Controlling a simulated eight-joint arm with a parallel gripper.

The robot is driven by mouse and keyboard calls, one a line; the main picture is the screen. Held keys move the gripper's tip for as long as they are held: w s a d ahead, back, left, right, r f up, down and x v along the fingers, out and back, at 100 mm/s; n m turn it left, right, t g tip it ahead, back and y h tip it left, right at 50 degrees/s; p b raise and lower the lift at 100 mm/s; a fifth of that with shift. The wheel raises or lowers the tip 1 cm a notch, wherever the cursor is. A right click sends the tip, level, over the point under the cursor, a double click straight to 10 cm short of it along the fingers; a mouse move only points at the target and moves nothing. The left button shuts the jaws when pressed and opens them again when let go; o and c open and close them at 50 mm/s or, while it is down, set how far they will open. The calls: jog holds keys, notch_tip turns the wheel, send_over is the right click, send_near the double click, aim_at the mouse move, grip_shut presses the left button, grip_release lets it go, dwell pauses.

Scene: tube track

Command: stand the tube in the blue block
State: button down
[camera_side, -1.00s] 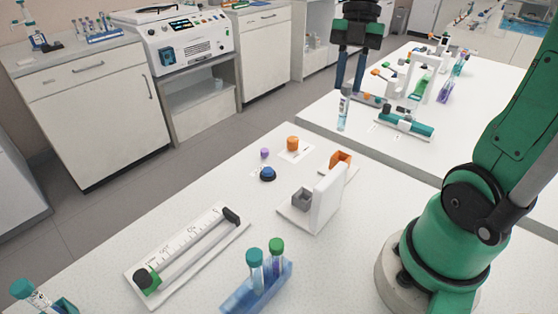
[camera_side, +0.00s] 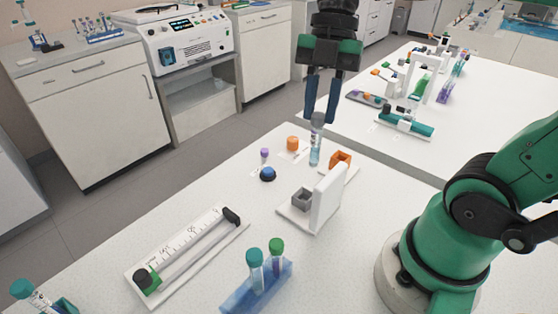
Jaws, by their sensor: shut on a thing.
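My gripper (camera_side: 319,115) is shut on a slim clear tube (camera_side: 315,150) with a grey cap and pale blue contents. The tube hangs nearly upright, in the picture just above and left of the orange holder; its height above the table is hard to tell. The blue block (camera_side: 238,298) is at the bottom middle, low in the picture and well apart from my gripper. Two capped tubes stand in it, one teal-capped (camera_side: 254,257) and one green-capped (camera_side: 277,248). They hide much of its top, so its free holes cannot be told.
A white stand with an upright plate (camera_side: 327,198) and grey cup (camera_side: 302,197) lies between tube and block. Nearby are an orange holder (camera_side: 341,158), orange knob (camera_side: 293,143), blue button (camera_side: 267,174) and slider board (camera_side: 190,256). Another capped tube (camera_side: 28,292) leans at lower left.

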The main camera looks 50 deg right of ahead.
jog(key=s+a, duration=0.3)
jog(key=a, duration=1.7)
notch_tip(320, 180, down, 6)
jog(key=shift+f, duration=0.25)
jog(key=shift+f, duration=0.2)
dwell(0.4)
jog(key=shift+f, duration=0.4)
jog(key=shift+f, duration=0.45)
dwell(0.9)
jog(key=shift+f, duration=0.5)
jog(key=shift+f, duration=0.1)
jog(key=shift+f, duration=0.55)
